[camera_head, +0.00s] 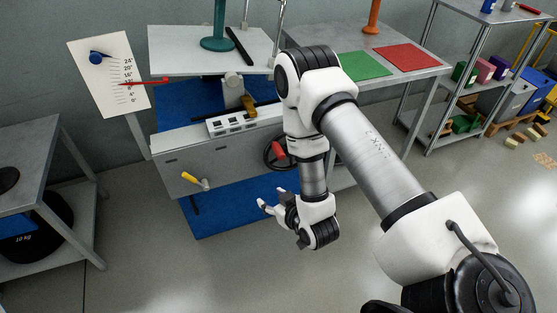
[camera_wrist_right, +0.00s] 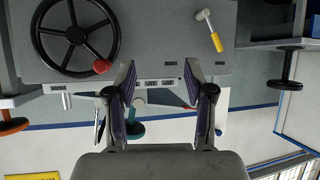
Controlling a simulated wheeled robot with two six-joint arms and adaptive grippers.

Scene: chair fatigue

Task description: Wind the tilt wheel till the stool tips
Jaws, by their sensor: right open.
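The tilt wheel (camera_head: 268,152) is a black spoked handwheel with a red knob (camera_head: 278,150), on the front of a grey bench, partly hidden by my right arm. It also shows at upper left in the right wrist view (camera_wrist_right: 76,36). My right gripper (camera_head: 271,199) is open and empty, below the wheel in the head view and apart from it. In the wrist view the fingers (camera_wrist_right: 160,72) are right of the red knob. The teal stool (camera_head: 217,44) stands on a pale tilt plate (camera_head: 175,62); its top is out of view. My left gripper is not in view.
A yellow-handled crank (camera_head: 182,178) sticks out at the bench's left front. A scale board (camera_head: 105,72) with a red pointer (camera_head: 150,81) stands at left. A side table with green (camera_head: 362,65) and red mats (camera_head: 407,57) is at right. The floor in front is clear.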

